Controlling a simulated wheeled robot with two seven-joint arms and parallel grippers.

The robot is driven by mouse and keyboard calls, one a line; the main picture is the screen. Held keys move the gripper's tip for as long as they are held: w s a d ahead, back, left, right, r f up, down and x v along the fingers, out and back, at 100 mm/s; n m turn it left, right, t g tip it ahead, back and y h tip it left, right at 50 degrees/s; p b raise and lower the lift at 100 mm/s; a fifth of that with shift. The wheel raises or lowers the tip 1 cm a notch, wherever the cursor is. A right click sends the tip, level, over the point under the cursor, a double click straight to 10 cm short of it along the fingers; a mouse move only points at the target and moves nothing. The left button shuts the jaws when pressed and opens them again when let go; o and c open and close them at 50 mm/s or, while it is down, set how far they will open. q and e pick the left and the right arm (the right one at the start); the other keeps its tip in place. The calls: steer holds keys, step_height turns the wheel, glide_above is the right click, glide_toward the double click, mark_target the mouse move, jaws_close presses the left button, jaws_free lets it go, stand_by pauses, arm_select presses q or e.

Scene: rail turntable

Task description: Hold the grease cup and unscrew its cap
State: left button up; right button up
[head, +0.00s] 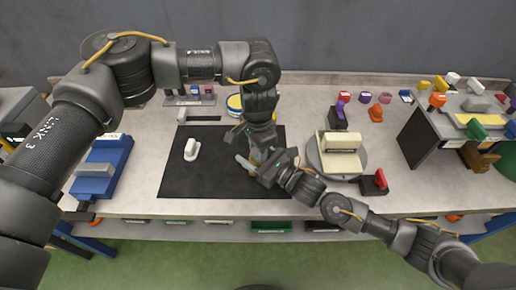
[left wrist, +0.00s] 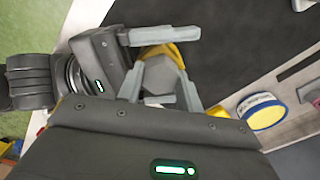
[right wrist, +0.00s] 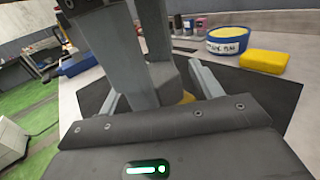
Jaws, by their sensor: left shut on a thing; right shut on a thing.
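The grease cup is mostly hidden between my two grippers over the black mat (head: 210,180). Its yellow body shows in the left wrist view (left wrist: 168,52) and as a small patch in the right wrist view (right wrist: 187,97). Its grey faceted cap (left wrist: 160,75) sits on top of the body and also shows in the right wrist view (right wrist: 165,78). My left gripper (head: 262,153) comes down from above and is shut on the cap. My right gripper (head: 258,172) reaches in from the side, low down, and is shut on the cup body. The exact finger contacts are partly hidden.
A white object (head: 192,149) lies on the mat's left part. A blue-and-white tub (head: 234,103) stands behind, beside a yellow block (right wrist: 264,62). A round turntable (head: 318,168) bearing a cream block (head: 341,143) is close on the right. A blue fixture (head: 98,172) stands left.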

arm_select(q)
steer(key=n, duration=0.5)
steer(key=n, duration=0.6)
steer(key=o, duration=1.1)
steer(key=shift+o, duration=0.4)
steer(key=shift+d, duration=0.1)
